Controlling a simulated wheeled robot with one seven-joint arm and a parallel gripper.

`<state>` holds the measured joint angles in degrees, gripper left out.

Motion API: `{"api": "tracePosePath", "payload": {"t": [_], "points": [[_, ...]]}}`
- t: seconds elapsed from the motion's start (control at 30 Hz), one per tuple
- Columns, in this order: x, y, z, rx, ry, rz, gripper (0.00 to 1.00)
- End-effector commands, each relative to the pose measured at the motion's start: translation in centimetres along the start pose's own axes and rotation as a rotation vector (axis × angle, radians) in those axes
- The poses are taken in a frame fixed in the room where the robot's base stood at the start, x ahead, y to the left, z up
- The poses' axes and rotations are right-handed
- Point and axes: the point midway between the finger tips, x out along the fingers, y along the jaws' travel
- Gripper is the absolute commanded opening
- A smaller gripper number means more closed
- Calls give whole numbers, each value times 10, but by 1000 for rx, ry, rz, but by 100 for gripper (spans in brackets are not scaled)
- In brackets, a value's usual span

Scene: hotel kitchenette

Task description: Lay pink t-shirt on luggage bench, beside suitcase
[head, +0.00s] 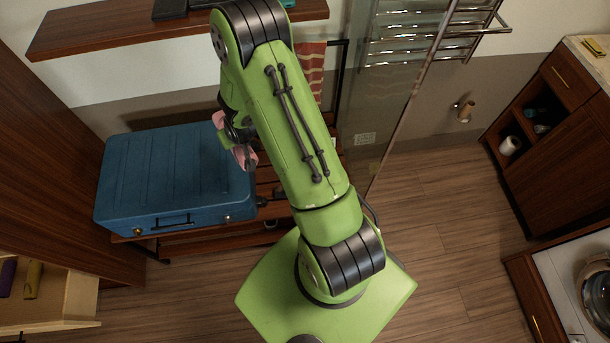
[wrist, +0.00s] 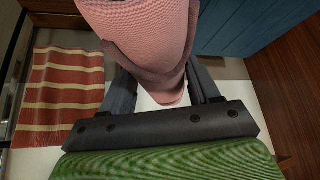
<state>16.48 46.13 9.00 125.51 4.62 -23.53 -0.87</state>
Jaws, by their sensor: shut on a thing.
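My gripper (wrist: 165,98) is shut on the pink t-shirt (wrist: 145,30), which fills the top middle of the wrist view as a bunched, folded bundle. In the head view the pink t-shirt (head: 244,155) shows in small parts around the gripper (head: 238,140), beside the right end of the suitcase; my arm hides the rest. The blue suitcase (head: 175,175) lies flat on the left part of the slatted wooden luggage bench (head: 268,180). The suitcase also shows at the upper right of the wrist view (wrist: 240,25). I cannot tell whether the t-shirt touches the bench.
A red striped towel (head: 310,65) hangs behind my arm; it also shows at the left of the wrist view (wrist: 62,90). A wooden shelf (head: 110,30) is above the bench. A glass panel (head: 385,90) stands to the right. The floor at right is clear.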

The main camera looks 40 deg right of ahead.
Motion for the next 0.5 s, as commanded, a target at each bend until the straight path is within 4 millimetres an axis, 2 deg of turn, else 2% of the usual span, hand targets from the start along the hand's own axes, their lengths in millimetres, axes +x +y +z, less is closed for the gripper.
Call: {"api": "tracePosePath", "payload": {"t": [0.03,0.2,0.5], "points": [[26,14,13,25,-2,14,26],[88,67,44,116,-1,68,26],[187,169,111,254,6,171,26]]}}
